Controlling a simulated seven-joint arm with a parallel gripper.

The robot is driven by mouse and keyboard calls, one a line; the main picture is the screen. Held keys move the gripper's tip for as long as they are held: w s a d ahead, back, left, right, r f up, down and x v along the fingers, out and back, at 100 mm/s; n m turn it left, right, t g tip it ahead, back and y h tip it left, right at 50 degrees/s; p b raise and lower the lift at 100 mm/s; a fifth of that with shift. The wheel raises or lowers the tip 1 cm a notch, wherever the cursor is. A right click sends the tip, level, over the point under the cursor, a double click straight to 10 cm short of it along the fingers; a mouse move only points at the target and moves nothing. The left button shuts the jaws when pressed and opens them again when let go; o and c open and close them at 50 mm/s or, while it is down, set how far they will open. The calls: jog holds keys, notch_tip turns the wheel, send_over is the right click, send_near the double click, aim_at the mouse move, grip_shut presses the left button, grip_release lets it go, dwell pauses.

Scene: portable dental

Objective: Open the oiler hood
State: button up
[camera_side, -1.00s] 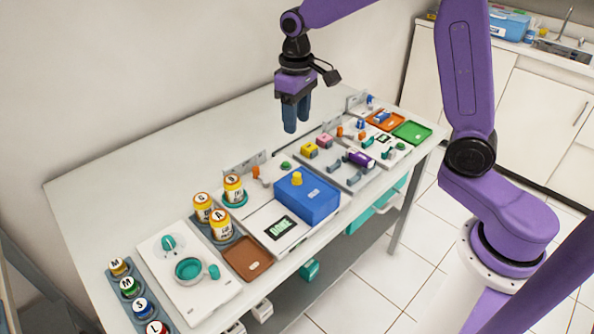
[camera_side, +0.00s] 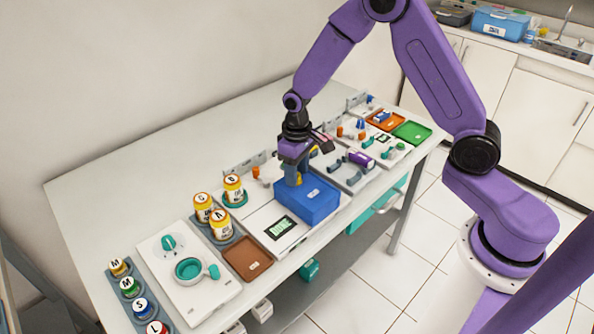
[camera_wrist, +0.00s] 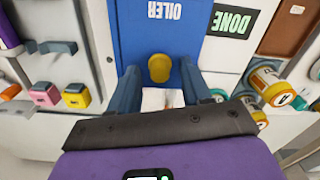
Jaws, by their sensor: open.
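The oiler hood (camera_side: 315,204) is a blue box on a white base in the side view; it looks closed. In the wrist view the blue hood (camera_wrist: 138,30) carries an upside-down OILER label. Its yellow knob (camera_wrist: 159,67) shows between my two fingers in the wrist view. My gripper (camera_side: 294,179) is open at the hood's top, and its blue fingers mostly hide the knob in the side view. In the wrist view the fingers lie on the knob's left and right, with gaps on both sides. I cannot tell whether the fingertips touch the hood.
A DONE screen (camera_side: 281,227) and a brown tray (camera_side: 247,258) are left of the hood. Several orange-and-white bottles (camera_side: 221,224) stand beyond the tray. Right of the hood are grey holders and a purple block (camera_side: 360,158). The back-left table surface (camera_side: 120,175) is clear.

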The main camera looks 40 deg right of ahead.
jog(key=shift+f, duration=0.2)
grip_shut()
jog(key=a, duration=0.8)
jog(key=shift+a, duration=0.25)
grip_release()
jog(key=shift+r, duration=0.1)
